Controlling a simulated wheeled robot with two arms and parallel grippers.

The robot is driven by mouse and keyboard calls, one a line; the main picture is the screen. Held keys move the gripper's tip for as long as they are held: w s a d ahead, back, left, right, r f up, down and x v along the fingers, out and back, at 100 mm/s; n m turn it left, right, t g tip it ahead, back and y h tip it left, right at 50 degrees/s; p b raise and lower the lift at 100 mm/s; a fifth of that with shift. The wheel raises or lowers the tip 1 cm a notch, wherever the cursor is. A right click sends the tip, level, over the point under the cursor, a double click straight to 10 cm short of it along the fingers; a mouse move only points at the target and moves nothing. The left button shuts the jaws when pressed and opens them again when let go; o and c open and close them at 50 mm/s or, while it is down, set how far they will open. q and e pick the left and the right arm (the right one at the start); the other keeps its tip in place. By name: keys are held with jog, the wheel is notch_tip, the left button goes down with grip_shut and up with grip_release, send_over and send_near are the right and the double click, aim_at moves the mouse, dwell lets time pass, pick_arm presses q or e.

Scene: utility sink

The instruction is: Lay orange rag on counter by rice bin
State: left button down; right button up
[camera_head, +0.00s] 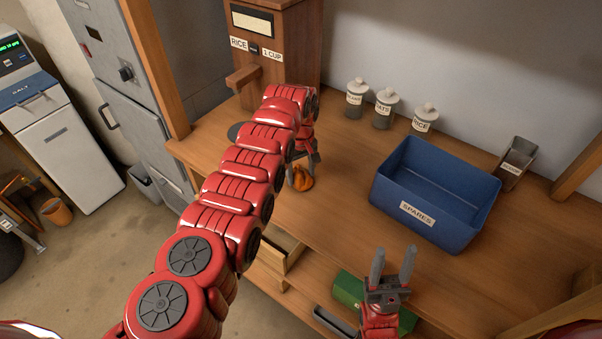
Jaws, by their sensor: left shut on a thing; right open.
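The orange rag (300,180) is a small bunched bundle at my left gripper (303,163), near the front of the wooden counter (345,210). My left gripper is shut on the rag, just in front of the rice bin. I cannot tell whether the rag touches the counter. The rice bin (283,55) is a wooden dispenser labelled "RICE 1 CUP" at the back left of the counter; my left arm hides part of its lower front. My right gripper (392,265) is open and empty, its fingers pointing up at the counter's front edge.
A blue "SPARES" bin (430,222) stands on the right of the counter. Several labelled jars (384,108) stand along the wall, and a small grey holder (516,163) is at the right. Counter between rag and blue bin is clear. An open drawer (278,252) is below.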

pick_arm(q)
jog(key=shift+s+f, duration=0.1)
jog(key=shift+f, duration=0.15)
grip_release()
jog(key=shift+r, duration=0.6)
notch_tip(320, 180, up, 11)
jog(key=b, duration=0.2)
jog(key=shift+a, duration=0.1)
